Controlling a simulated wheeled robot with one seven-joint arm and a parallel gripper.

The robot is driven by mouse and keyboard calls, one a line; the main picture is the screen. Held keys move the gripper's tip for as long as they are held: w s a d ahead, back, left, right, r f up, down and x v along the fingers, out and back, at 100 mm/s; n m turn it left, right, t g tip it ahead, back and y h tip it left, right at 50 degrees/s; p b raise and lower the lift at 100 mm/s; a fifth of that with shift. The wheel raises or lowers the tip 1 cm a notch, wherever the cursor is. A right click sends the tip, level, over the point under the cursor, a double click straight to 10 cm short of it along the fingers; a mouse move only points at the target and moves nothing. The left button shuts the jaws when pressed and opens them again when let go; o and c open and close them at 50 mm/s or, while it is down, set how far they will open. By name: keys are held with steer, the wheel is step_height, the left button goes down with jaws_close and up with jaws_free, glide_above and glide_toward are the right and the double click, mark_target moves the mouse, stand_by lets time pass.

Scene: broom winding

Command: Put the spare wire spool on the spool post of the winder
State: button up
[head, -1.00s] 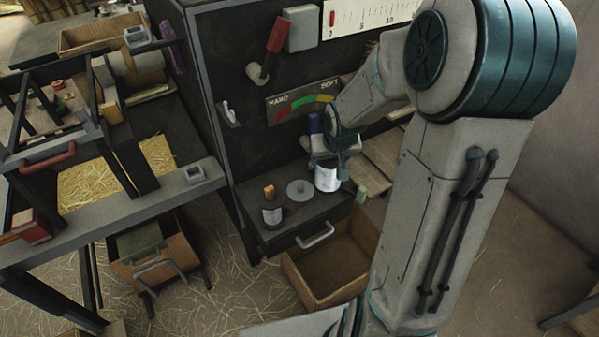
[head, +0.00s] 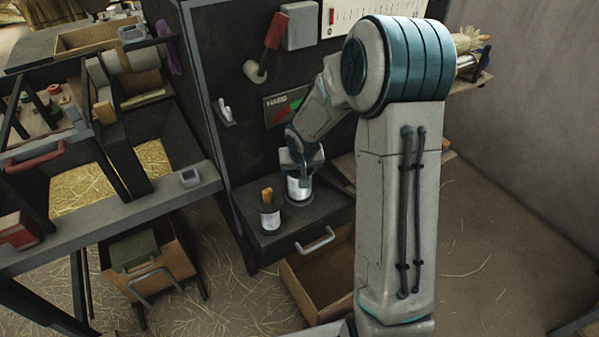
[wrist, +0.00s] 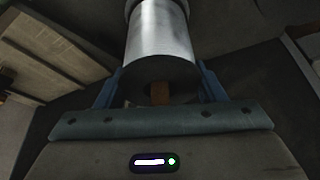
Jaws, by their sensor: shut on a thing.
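My gripper (head: 300,168) is shut on the spare wire spool (head: 299,187), a silver-white cylinder, at the winder's dark shelf.
The shelf has a drawer handle (head: 315,240) at its front. An open wooden crate (head: 318,285) is below it. The dark winder panel (head: 240,70) rises behind, with a red-handled lever (head: 273,35). A cluttered bench (head: 120,215) is at left. The floor at right is clear.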

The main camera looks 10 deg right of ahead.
steer(key=shift+f, duration=0.25)
steer(key=shift+f, duration=0.15)
steer(key=o, duration=1.4)
steer(key=shift+o, duration=0.2)
steer(key=shift+r, duration=0.4)
steer(key=p+v, duration=0.3)
steer(key=v, duration=0.9)
steer(key=s+r+g, duration=0.1)
steer(key=s+r, duration=0.2)
steer(key=s, duration=0.8)
steer(key=s+r+n+g, duration=0.1)
steer(key=s+r, duration=0.3)
steer(key=s, duration=0.8)
steer(key=shift+r+y, duration=0.3)
